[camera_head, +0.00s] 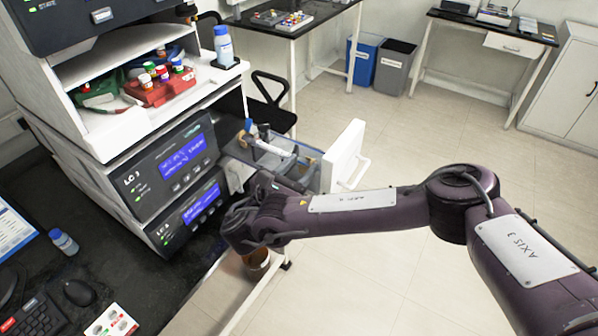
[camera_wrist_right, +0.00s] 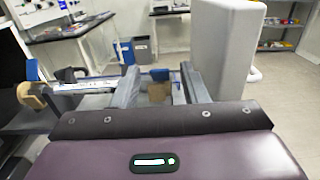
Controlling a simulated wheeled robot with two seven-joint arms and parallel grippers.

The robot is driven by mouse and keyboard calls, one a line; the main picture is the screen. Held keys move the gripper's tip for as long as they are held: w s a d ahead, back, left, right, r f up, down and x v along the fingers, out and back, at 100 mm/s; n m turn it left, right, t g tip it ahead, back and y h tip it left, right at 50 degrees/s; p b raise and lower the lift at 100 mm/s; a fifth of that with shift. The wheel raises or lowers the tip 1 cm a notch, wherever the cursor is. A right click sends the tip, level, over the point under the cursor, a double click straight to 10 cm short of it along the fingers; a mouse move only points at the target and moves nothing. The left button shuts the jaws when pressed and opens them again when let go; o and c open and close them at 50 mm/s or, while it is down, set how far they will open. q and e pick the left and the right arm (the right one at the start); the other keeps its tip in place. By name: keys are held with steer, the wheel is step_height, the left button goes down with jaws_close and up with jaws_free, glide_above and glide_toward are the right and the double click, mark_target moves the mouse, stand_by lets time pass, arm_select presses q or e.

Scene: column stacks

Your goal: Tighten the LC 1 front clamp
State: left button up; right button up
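A white column lies in an open-topped holder (camera_head: 270,147) pulled out beside the LC units, with a blue clamp piece (camera_head: 249,125) at its far left end. In the right wrist view the column (camera_wrist_right: 80,87) runs to the left of my right gripper, with blue and tan end pieces (camera_wrist_right: 35,71). My right gripper (camera_wrist_right: 160,88) is open. A tan block (camera_wrist_right: 158,92) and a blue piece (camera_wrist_right: 160,75) show beyond and between its fingers. In the head view the right gripper (camera_head: 284,178) is mostly hidden by my wrist. I cannot read an LC 1 label. My left gripper is not in view.
A white upright panel (camera_head: 342,155) with a handle stands close right of the right gripper. Two LC units (camera_head: 175,160) with blue screens are stacked on the left. A bottle (camera_head: 223,45) and red vial rack (camera_head: 160,85) sit above.

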jaws_close()
steer(key=shift+d+r+g+y+p, duration=0.1)
steer(key=shift+r+g+y+p, duration=0.25)
steer(key=shift+p, duration=0.6)
steer(key=g+y+p, duration=0.1)
steer(key=p, duration=0.1)
steer(key=w+r+g+p, duration=0.1)
steer(key=p, duration=0.2)
steer(key=d+g+y+p, duration=0.1)
steer(key=g+p, duration=0.1)
steer(key=shift+w+r+y, duration=0.15)
steer(key=shift+r+y, duration=0.1)
steer(key=shift+y, duration=0.1)
steer(key=shift+w+d+f+g+y+p, duration=0.2)
steer(key=shift+g+y+p, duration=0.3)
steer(key=shift+p, duration=0.6)
steer(key=shift+a, duration=0.1)
jaws_free()
steer(key=shift+r, duration=0.1)
